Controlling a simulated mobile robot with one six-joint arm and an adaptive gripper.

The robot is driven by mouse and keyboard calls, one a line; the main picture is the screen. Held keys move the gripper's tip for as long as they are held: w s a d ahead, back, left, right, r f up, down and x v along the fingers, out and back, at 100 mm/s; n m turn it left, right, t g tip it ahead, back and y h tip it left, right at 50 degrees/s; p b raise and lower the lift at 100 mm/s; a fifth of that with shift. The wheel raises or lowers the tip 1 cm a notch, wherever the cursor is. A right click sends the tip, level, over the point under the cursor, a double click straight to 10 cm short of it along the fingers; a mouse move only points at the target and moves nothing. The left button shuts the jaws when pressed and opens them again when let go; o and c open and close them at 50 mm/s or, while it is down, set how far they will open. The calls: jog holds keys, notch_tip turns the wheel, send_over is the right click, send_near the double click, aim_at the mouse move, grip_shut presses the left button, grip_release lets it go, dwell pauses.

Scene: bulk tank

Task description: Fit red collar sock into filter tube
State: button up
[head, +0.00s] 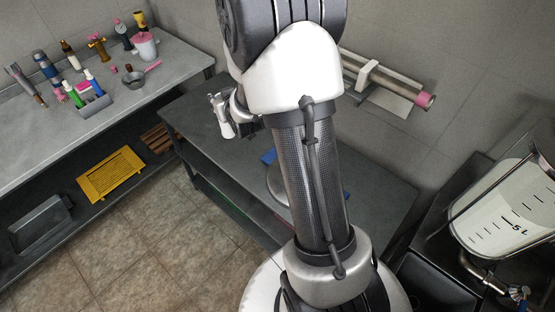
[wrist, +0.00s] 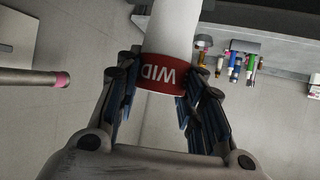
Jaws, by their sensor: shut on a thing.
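My gripper (wrist: 158,88) is shut on the sock's red collar (wrist: 160,78), which carries the white letters "WID", upside down in the wrist view. The sock's white body (wrist: 173,30) extends away beyond the fingers, and its far end is cut off by the frame. The filter tube (head: 390,84), grey with a pink end (head: 425,100), is held on a wall bracket at the right of the head view. It also shows at the left of the wrist view (wrist: 30,78), apart from the sock. In the head view my arm hides much of the middle.
A grey bench (head: 180,55) at the left holds bottles, brushes and a pot. A dark table (head: 385,190) stands below the tube. A marked milk vessel (head: 505,215) with a valve is at the right.

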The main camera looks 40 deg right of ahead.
jog(key=s+d+f+m+h, duration=0.1)
jog(key=d, duration=0.7)
notch_tip(320, 180, down, 19)
jog(key=b, duration=0.4)
jog(key=shift+a+f, duration=0.15)
jog(key=shift+f+b, duration=0.1)
jog(key=shift+b, duration=0.2)
jog(key=shift+f, duration=0.15)
jog(key=o, duration=1.1)
jog(key=shift+c, duration=0.2)
jog(key=shift+r, duration=0.2)
